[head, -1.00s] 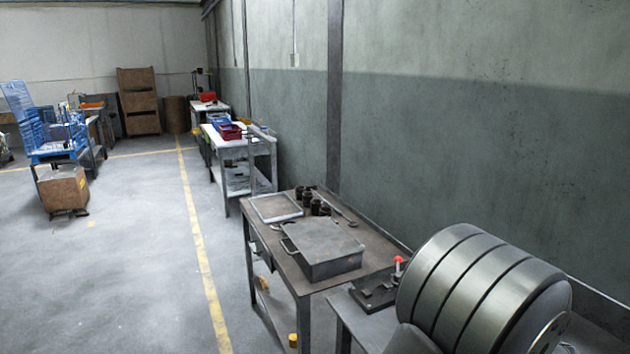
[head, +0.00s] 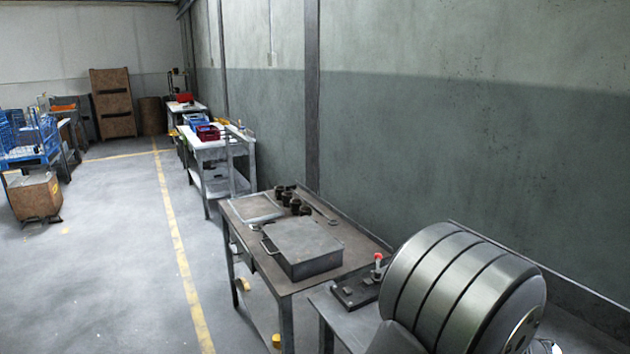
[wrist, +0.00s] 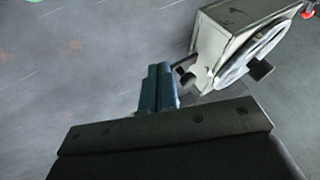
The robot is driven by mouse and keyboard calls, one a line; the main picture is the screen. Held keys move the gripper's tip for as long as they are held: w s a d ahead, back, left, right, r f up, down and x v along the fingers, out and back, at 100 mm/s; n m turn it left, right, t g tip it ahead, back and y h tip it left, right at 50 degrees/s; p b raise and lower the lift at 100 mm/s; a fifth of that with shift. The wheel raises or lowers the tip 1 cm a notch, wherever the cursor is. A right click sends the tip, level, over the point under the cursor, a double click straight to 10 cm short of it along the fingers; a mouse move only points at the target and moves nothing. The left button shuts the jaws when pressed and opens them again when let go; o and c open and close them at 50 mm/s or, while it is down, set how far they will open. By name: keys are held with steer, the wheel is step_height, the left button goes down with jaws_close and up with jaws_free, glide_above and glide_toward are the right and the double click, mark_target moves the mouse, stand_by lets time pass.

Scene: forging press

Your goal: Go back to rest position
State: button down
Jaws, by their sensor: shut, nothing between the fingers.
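My gripper (wrist: 158,70) shows in the wrist view, with its two blue-grey fingers side by side and shut, nothing between them. It points out over grey floor. Just right of the fingers is a pale boxy machine part (wrist: 225,45) with a round white disc on its side; I cannot tell how far it is from the fingers. The gripper is not seen in the head view.
A workbench (head: 375,248) carries a grey metal box (head: 303,248), a flat tray and several dark cylinders. A control box with a red-topped lever (head: 360,285) sits on a nearer stand. Open floor with a yellow line (head: 180,250) lies left. A wall bounds the right.

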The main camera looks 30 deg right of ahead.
steer(key=shift+w+d+f, duration=0.15)
steer(key=shift+w+f, duration=0.3)
steer(key=shift+w, duration=0.4)
